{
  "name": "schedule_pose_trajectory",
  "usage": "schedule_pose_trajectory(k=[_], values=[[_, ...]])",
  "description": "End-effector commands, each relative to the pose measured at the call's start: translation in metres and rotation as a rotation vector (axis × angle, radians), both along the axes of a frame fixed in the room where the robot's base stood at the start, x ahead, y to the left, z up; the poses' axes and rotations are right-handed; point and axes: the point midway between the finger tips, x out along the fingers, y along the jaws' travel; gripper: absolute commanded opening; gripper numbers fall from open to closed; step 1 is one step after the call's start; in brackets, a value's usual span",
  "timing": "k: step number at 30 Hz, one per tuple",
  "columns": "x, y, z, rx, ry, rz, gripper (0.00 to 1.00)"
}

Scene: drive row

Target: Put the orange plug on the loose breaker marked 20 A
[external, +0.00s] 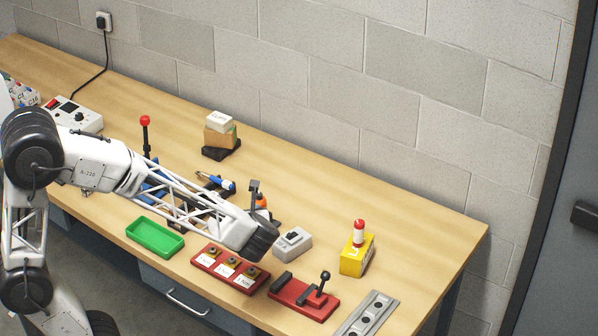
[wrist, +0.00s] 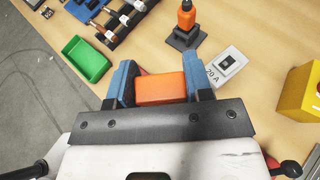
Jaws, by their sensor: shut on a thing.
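My gripper (wrist: 160,78) shows in the wrist view with its two blue fingers closed on the sides of the orange plug (wrist: 161,89), a plain block from this side. The plug's far and under sides are hidden. The breaker marked 20 A (wrist: 213,77), a pale grey block with a dark switch, lies on the bench ahead and to the right of the plug, apart from it. The same breaker (external: 292,243) shows in the external view just right of my dark wrist. There my fingers and the plug are hidden behind the wrist.
An orange-topped piece on a dark stand (wrist: 187,38) is close beyond the breaker. A yellow block (external: 357,257) with a red-and-white cylinder stands right. A red lever base (external: 300,300), a red three-knob panel (external: 205,262) and a green tray (external: 155,239) line the front.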

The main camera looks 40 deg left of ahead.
Motion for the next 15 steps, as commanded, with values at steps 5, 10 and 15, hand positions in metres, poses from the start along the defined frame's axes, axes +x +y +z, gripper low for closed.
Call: schedule_pose_trajectory(k=[5, 10, 15], values=[[-0.005, 0.004, -0.019, 0.003, 0.003, 0.011, 0.23], [-0.004, 0.004, -0.039, 0.003, 0.003, 0.010, 0.23], [-0.004, 0.004, -0.049, 0.001, 0.001, 0.010, 0.23]])
